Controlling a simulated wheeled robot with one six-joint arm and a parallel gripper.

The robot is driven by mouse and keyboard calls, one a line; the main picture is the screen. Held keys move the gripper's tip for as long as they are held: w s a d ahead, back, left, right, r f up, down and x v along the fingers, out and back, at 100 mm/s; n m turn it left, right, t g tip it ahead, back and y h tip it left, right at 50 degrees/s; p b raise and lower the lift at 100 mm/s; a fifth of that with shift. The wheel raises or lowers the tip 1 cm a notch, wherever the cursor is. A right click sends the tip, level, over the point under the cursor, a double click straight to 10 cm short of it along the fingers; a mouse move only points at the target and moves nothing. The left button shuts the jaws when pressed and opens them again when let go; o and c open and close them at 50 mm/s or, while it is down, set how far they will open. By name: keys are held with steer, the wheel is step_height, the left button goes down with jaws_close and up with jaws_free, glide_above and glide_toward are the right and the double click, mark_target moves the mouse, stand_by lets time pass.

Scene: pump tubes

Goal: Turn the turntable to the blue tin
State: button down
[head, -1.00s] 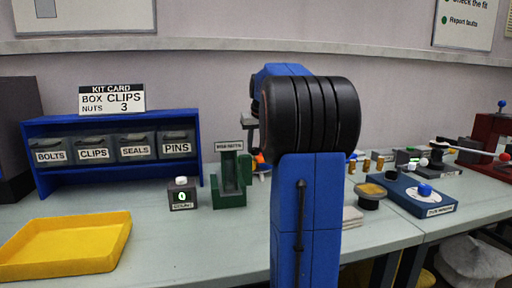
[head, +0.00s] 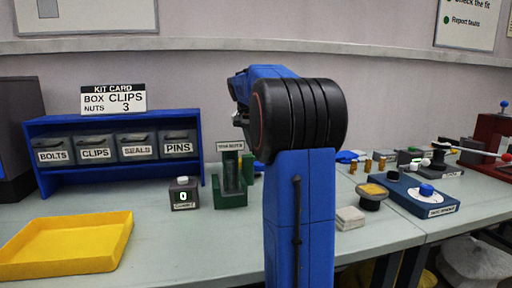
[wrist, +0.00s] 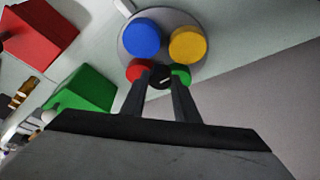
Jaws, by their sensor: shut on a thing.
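The turntable, a grey round disc (wrist: 198,18), shows at the top of the wrist view. The blue tin (wrist: 142,38) stands on its left part and a yellow tin (wrist: 187,43) on its right. Smaller-looking red (wrist: 135,70) and green (wrist: 182,74) round tops show nearer my fingers, partly covered by them. My gripper (wrist: 160,79) is shut on a black knob (wrist: 160,72) with a pale mark, between the red and green tops. In the head view my arm hides the turntable and the fingertips.
A green stand (head: 231,190) and a counter box (head: 184,194) stand left of my arm. A yellow tray (head: 70,245) lies front left, a blue bin shelf (head: 112,123) behind it. Right are a white pad (head: 350,217) and a blue box with a knob (head: 412,193).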

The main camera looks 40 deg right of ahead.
steer(key=shift+m, duration=0.3)
steer(key=c, duration=1.4)
jaws_free()
steer(key=shift+o, duration=0.2)
steer(key=shift+a+r, duration=0.1)
steer(key=shift+r, duration=0.05)
steer(key=v, duration=1.7)
steer(key=shift+w, duration=0.1)
